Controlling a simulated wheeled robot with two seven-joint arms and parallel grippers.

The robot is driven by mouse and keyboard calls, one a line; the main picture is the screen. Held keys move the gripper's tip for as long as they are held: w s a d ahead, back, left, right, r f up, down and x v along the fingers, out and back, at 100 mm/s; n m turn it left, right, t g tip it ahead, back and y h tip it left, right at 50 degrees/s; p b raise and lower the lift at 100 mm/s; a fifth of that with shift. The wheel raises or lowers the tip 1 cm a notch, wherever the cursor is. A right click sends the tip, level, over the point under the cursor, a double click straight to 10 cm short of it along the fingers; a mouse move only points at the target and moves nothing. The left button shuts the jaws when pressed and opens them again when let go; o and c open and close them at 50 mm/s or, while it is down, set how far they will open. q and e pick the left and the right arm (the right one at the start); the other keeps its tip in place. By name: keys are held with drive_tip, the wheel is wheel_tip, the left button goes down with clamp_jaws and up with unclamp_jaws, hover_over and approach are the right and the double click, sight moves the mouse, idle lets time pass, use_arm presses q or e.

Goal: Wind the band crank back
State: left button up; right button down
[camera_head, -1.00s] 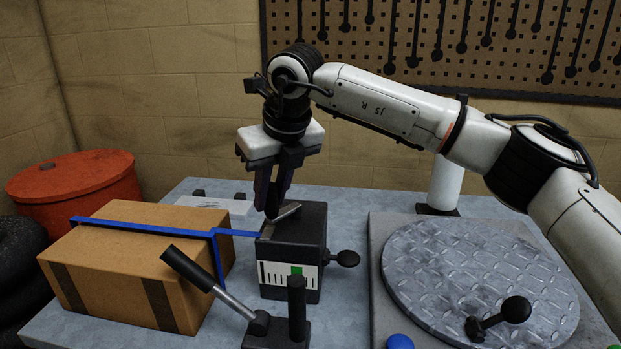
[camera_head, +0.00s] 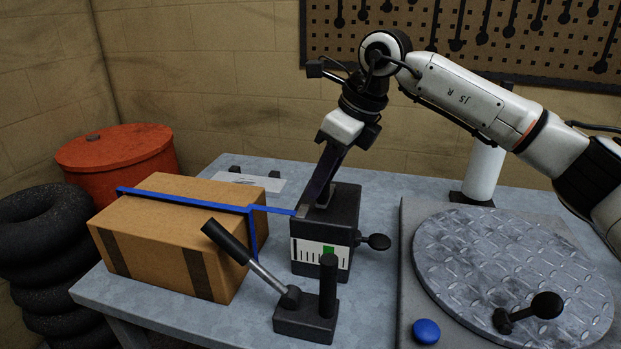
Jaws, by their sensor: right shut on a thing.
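A black box (camera_head: 345,212) with a white scale and a green mark on its front stands on the bench. A blue band (camera_head: 185,196) runs over a cardboard box (camera_head: 165,245) and reaches the black box's top left. A small grey crank arm (camera_head: 302,211) shows on top of the black box. My right gripper (camera_head: 313,203) comes down tilted on it, shut on the band crank; the grip itself is mostly hidden by the fingers. A black knob (camera_head: 378,241) sticks out of the black box's right side. My left gripper is out of view.
A lever with a black grip (camera_head: 227,242) stands on a small base in front of the black box. A round tread-plate turntable (camera_head: 510,275) with a knobbed handle (camera_head: 545,306) is to the right. A blue button (camera_head: 426,331) is at the front. A white cylinder (camera_head: 484,172) stands behind.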

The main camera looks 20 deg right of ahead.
idle(0.3)
drive_tip(key=c, duration=1.5)
unclamp_jaws()
drive_tip(key=shift+c, duration=0.2)
drive_tip(key=v, duration=1)
drive_tip(key=shift+r, duration=0.2)
